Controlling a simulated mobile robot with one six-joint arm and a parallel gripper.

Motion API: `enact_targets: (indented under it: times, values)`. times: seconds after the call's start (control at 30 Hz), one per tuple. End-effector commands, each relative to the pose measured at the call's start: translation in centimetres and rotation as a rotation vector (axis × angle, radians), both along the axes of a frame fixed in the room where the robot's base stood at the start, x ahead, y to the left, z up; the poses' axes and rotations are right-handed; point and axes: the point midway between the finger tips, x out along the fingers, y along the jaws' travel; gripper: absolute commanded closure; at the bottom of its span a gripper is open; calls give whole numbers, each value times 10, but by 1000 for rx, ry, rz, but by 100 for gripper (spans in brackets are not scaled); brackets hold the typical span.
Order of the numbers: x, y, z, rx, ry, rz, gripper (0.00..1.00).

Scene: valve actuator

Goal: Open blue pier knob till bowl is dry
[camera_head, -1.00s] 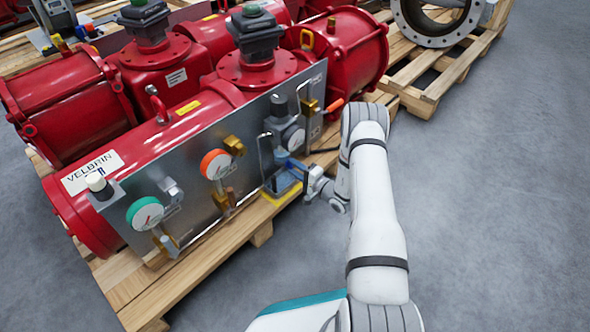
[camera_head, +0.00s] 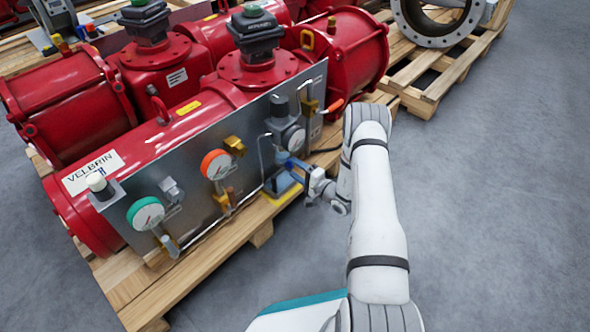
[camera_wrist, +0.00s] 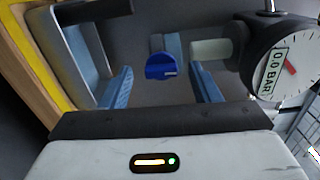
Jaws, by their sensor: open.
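My gripper (camera_wrist: 162,76) is open, with one light-blue finger on each side of the knob and a visible gap on both sides. A pale greenish bowl (camera_wrist: 210,50) adjoins the knob on its right; its contents cannot be made out. In the head view my gripper (camera_head: 300,170) is at the lower right of the panel, below a dark filter unit (camera_head: 279,112). The knob is too small there to tell from the blue fingers.
A round gauge (camera_wrist: 283,62) with a red needle sits right of the bowl. A yellow-edged tray (camera_head: 283,197) lies below the unit on the pallet (camera_head: 190,278). A grey panel (camera_head: 245,150) with gauges and pipes fronts red actuators. Floor at right is clear.

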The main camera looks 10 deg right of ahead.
Motion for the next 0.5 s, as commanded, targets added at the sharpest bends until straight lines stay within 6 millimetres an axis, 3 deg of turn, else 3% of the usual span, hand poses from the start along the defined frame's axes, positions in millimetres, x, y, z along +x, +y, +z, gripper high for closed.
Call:
enact_targets:
  times: [0.3, 0.5]
  values:
    - [-44, -32, 2, 3, 3, -3, 44]
    - [-58, -41, 1, 1, 2, 0, 44]
